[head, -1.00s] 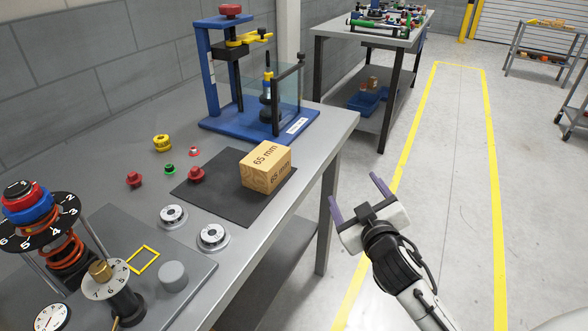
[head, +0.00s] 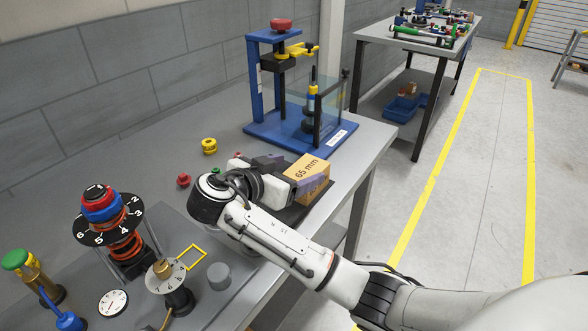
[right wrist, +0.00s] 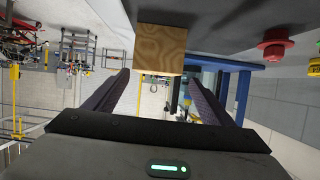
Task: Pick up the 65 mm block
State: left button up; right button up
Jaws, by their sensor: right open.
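The 65 mm block (head: 308,167) is a wooden cube with its size printed on top. It sits on the dark mat near the table's right edge. My right gripper (head: 292,178) is open beside it, with one purple finger across the block's near side and the other finger toward its far left. In the right wrist view the block (right wrist: 160,48) appears at top centre, beyond and between the two spread fingertips. Contact cannot be told. The gripper and forearm hide the block's lower left and much of the mat. My left gripper is not in view.
The blue press stand (head: 283,128) with a clear guard stands behind the block. A yellow knob (head: 209,146) and a red knob (head: 184,180) are left of my gripper. The dial and spring fixture (head: 112,228) is at front left. The floor right of the table is clear.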

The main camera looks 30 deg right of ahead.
aim_at(301, 169)
jog(key=shift+s+a, duration=0.1)
jog(key=shift+a, duration=0.3)
jog(key=x, duration=0.4)
jog(key=shift+f+p, duration=0.15)
jog(key=shift+p, duration=0.2)
jog(key=x, duration=0.2)
jog(key=s+p+x, duration=0.1)
jog(key=x, duration=0.2)
jog(key=shift+d+f, duration=0.1)
jog(key=shift+w+d+f, duration=0.15)
jog(key=shift+d+f, duration=0.05)
jog(key=shift+d, duration=0.1)
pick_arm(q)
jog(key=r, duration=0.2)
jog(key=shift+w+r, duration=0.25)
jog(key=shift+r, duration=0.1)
